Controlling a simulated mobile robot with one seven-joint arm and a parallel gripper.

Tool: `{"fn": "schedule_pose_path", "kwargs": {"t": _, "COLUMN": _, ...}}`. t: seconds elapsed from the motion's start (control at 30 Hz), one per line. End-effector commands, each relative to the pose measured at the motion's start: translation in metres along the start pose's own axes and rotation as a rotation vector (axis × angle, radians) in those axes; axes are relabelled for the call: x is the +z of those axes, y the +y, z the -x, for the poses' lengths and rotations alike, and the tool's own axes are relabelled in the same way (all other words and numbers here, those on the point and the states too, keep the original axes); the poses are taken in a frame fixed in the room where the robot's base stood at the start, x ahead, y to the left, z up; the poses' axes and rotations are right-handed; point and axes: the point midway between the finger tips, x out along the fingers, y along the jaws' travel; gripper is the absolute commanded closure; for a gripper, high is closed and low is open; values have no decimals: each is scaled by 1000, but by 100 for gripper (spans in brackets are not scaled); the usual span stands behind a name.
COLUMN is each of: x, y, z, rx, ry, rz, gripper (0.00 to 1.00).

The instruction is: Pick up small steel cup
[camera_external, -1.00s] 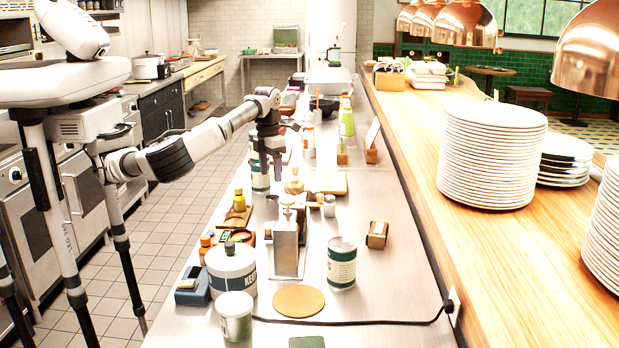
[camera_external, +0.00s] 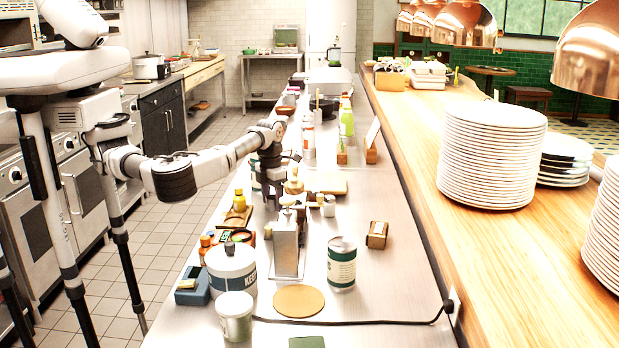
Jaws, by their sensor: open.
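My gripper (camera_external: 272,202) points down over the left part of the steel counter (camera_external: 375,290), behind the tall metal box with a lever (camera_external: 287,243). It is open, with its fingertips low near the counter top. A small steel-coloured cylinder (camera_external: 329,206) stands to the right of the gripper, apart from it; I cannot tell whether it is the small steel cup. Whatever stands between or just behind the fingers is too small and too hidden to make out.
A wooden board (camera_external: 327,186) lies right of the gripper. A yellow bottle (camera_external: 239,200) stands left of it. A white-and-green can (camera_external: 341,262), a lidded canister (camera_external: 231,270) and a round cork mat (camera_external: 299,301) are nearer. The counter's right front is mostly clear.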

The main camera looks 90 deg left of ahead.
Motion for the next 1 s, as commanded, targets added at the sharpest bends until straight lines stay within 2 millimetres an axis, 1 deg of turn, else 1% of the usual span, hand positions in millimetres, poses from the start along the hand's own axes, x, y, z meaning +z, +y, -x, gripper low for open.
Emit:
{"fn": "schedule_pose_path", "kwargs": {"t": 0.03, "x": 0, "y": 0, "z": 0, "rx": 0, "ry": 0, "rz": 0, "gripper": 42}}
{"fn": "schedule_pose_path", "kwargs": {"t": 0.07, "x": 0, "y": 0, "z": 0, "rx": 0, "ry": 0, "rz": 0, "gripper": 46}}
{"fn": "schedule_pose_path", "kwargs": {"t": 0.37, "x": 0, "y": 0, "z": 0, "rx": 0, "ry": 0, "rz": 0, "gripper": 85}}
{"fn": "schedule_pose_path", "kwargs": {"t": 0.63, "x": 0, "y": 0, "z": 2, "rx": -1, "ry": 0, "rz": 0, "gripper": 85}}
{"fn": "schedule_pose_path", "kwargs": {"t": 0.77, "x": 1, "y": -1, "z": 8, "rx": -3, "ry": -2, "rz": -1, "gripper": 85}}
{"fn": "schedule_pose_path", "kwargs": {"t": 0.87, "x": 1, "y": -2, "z": 18, "rx": -3, "ry": -2, "rz": -2, "gripper": 85}}
{"fn": "schedule_pose_path", "kwargs": {"t": 0.97, "x": 1, "y": -3, "z": 36, "rx": -5, "ry": -3, "rz": -2, "gripper": 85}}
{"fn": "schedule_pose_path", "kwargs": {"t": 1.0, "x": 1, "y": -3, "z": 45, "rx": -5, "ry": -3, "rz": -2, "gripper": 85}}
